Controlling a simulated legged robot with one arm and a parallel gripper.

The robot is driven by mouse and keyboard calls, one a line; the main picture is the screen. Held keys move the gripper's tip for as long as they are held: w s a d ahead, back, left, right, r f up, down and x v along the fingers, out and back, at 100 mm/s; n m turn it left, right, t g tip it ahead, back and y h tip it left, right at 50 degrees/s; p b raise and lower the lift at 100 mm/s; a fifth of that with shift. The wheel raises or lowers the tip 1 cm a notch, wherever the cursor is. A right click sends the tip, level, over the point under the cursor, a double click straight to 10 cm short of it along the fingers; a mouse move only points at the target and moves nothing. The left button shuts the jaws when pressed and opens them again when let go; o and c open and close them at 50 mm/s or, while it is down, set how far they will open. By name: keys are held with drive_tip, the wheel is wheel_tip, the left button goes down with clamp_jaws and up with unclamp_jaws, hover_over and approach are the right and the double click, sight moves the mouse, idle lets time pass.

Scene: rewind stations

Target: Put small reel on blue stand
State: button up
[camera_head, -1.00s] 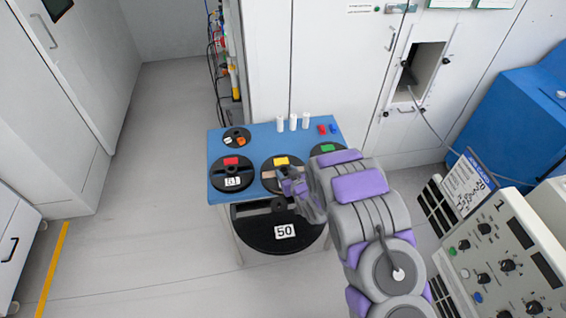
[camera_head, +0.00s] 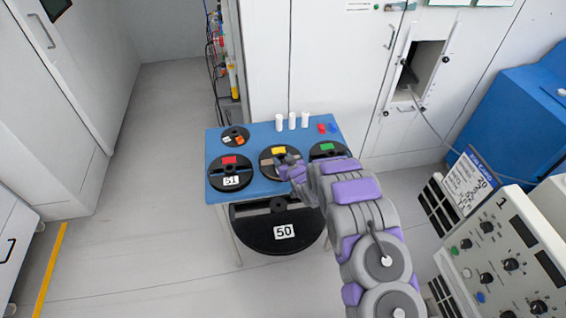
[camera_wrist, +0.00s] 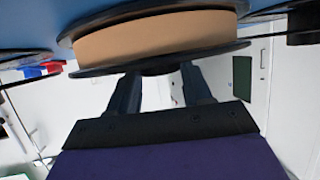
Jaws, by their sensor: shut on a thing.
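A black reel with a tan winding and a yellow label (camera_head: 279,150) is at the middle of the blue-topped table (camera_head: 232,196). My gripper (camera_head: 287,160) is at its near right side and shut on it. In the wrist view the tan reel (camera_wrist: 155,38) fills the top. Both fingers of my gripper (camera_wrist: 165,75) meet it at the hub, which is mostly hidden. I cannot tell how far the reel is above the table. No separate blue stand is clear apart from this table.
Other reels sit on the table, red-labelled (camera_head: 229,175) to the left, green-labelled (camera_head: 327,147) to the right, and a smaller one (camera_head: 235,135) behind. White cylinders (camera_head: 292,121) stand at the back. A large reel marked 50 (camera_head: 275,235) is below. A control panel (camera_head: 500,255) is right.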

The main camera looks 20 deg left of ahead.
drive_tip(key=shift+d, duration=0.1)
drive_tip(key=shift+f, duration=0.1)
drive_tip(key=o, duration=1.4)
drive_tip(key=shift+f, duration=0.1)
drive_tip(key=shift+c, duration=0.2)
drive_tip(key=p+v, duration=0.1)
drive_tip(key=v, duration=1.1)
drive_tip(key=shift+p, duration=0.3)
